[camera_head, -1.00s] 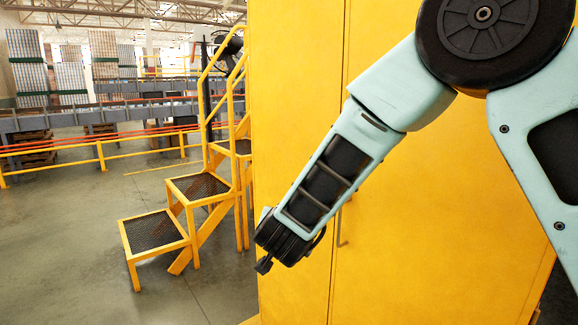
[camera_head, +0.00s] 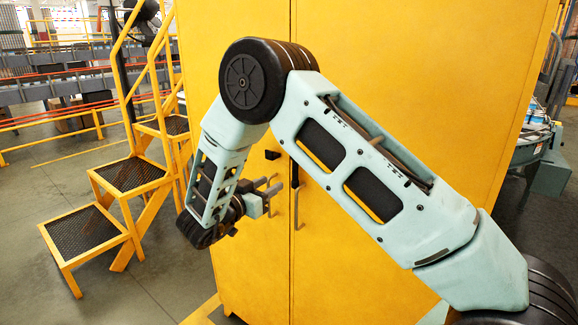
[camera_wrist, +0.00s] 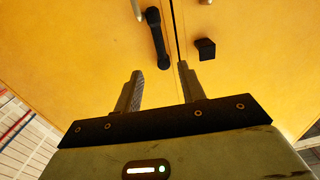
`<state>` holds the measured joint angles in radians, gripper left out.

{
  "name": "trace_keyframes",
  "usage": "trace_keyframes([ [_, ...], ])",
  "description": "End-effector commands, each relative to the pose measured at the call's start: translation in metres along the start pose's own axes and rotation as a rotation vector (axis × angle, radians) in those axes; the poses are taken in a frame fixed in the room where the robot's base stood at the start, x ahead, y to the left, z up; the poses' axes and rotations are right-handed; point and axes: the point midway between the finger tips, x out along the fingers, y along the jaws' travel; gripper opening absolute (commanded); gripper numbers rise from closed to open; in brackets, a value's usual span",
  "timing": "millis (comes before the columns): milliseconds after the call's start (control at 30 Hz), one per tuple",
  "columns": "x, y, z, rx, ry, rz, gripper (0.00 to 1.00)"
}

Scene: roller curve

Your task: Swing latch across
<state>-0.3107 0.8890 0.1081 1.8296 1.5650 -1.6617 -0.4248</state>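The latch is a black bar (camera_wrist: 157,38) on the yellow cabinet's doors. In the wrist view it lies lengthwise just left of the door seam, ahead of my fingers. A black block, likely its catch (camera_wrist: 205,49), sits on the other door, right of the seam. In the head view the block (camera_head: 272,155) is left of the seam and the dark bar (camera_head: 294,172) is upright by the seam, partly behind my arm. My gripper (camera_wrist: 161,72) is open and empty, its fingers apart, short of the latch. In the head view my gripper (camera_head: 274,186) points right towards the seam.
The yellow cabinet (camera_head: 345,270) fills the middle, with a thin metal pull handle (camera_head: 296,208) below the latch. Yellow steps (camera_head: 130,175) stand to the left. Open floor (camera_head: 30,215) lies farther left. Machinery (camera_head: 540,130) stands at the right.

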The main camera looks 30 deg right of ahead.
Motion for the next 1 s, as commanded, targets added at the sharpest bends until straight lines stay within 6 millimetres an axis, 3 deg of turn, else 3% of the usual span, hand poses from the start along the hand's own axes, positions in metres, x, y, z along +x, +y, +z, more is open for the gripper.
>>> trace_keyframes([
  [300,0.067,0.001,-0.004,-0.001,-0.001,0.003,0.40],
  [500,0.094,0.000,-0.002,0.000,-0.001,0.000,0.40],
  [700,0.104,0.000,-0.001,0.001,-0.001,0.000,0.40],
  [967,0.105,0.000,0.000,0.002,-0.001,-0.001,0.40],
  [1000,0.105,0.000,0.000,0.002,-0.001,-0.001,0.29],
])
